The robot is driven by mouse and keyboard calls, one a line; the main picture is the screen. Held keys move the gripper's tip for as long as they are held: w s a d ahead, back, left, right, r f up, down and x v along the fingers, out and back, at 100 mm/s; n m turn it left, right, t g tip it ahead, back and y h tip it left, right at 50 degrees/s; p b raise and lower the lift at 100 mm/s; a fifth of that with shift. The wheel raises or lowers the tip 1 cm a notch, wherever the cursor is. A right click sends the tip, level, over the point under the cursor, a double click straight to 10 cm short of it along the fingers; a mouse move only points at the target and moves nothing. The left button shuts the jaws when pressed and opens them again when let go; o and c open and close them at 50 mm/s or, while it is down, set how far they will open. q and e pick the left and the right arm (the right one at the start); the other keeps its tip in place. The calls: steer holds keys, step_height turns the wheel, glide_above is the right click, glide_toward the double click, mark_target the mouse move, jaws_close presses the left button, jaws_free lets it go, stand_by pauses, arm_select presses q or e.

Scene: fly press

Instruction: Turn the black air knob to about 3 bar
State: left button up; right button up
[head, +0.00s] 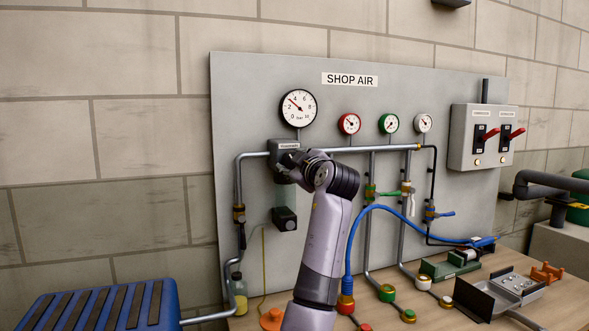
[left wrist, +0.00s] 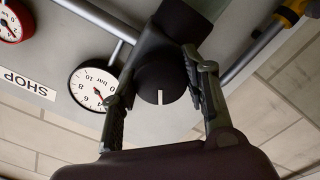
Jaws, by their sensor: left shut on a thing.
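The black air knob (left wrist: 160,82) shows between the fingers in the left wrist view, its white mark pointing down in that picture. My left gripper (left wrist: 162,72) is shut on the knob, one finger on each side. In the head view my left gripper (head: 290,168) is at the grey regulator (head: 284,146) and hides the knob. The large white gauge (head: 298,107) above has its red needle between 2 and 4, near 3 bar. The gauge also shows upside down in the left wrist view (left wrist: 92,86). My right gripper is not in view.
A grey SHOP AIR panel (head: 350,79) carries pipes, three small gauges and valves. A switch box (head: 485,137) is at its right. A blue hose (head: 375,212) arches just right of my arm. Fittings and a metal tray (head: 515,285) lie on the bench.

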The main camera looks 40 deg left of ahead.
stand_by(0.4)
arm_select(q)
steer(key=o, duration=1.1)
steer(key=shift+o, duration=0.2)
steer(key=shift+d, duration=0.1)
steer(key=v, duration=1.2)
